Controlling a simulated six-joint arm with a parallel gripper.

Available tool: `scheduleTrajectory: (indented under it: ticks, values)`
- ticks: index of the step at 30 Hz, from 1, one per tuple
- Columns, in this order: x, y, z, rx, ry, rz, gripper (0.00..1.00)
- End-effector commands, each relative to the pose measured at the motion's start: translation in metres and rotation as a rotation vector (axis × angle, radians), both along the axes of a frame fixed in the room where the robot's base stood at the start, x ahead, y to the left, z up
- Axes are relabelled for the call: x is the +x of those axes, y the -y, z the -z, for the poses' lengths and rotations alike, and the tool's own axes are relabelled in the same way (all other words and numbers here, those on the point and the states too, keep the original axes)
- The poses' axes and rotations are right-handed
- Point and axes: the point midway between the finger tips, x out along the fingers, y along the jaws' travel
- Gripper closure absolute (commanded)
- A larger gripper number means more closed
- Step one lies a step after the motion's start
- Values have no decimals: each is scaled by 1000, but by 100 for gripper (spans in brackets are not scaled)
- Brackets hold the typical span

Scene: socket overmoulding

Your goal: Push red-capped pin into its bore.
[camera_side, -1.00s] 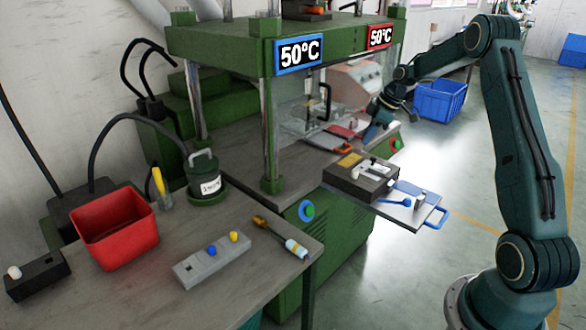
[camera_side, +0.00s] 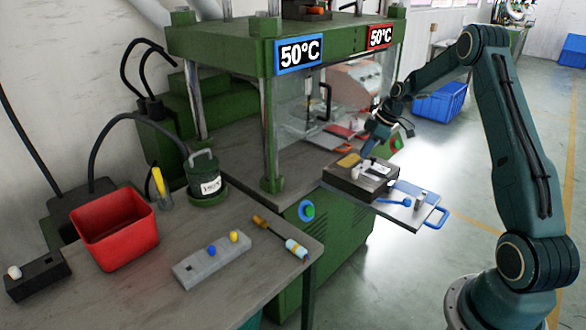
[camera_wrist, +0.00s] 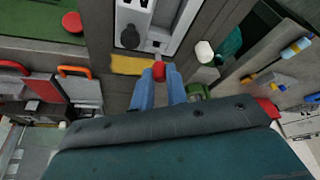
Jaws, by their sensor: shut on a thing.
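My gripper (camera_side: 368,149) is at the back edge of the dark mould block (camera_side: 352,186), its blue fingers pointing down. In the wrist view, my gripper (camera_wrist: 158,76) is shut on the red-capped pin (camera_wrist: 159,70). The pin is close to the pale metal insert (camera_wrist: 183,22) in the block. The bore itself cannot be made out, and I cannot tell whether the pin's tip touches the block. In the side view the fingers hide the pin.
The mould block sits on a plate with a blue handle (camera_side: 436,218). A yellow patch (camera_wrist: 132,64) lies beside the pin. The green press (camera_side: 268,120) stands just behind. A pale block with blue and yellow caps (camera_side: 212,258) and a red bin (camera_side: 115,228) are on the left bench.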

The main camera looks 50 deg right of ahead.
Motion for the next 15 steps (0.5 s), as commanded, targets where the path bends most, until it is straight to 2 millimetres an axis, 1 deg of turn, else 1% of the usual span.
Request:
scheduleTrajectory:
  ticks: [15]
  values:
    - [0, 0, 25, 1, 0, 0, 100]
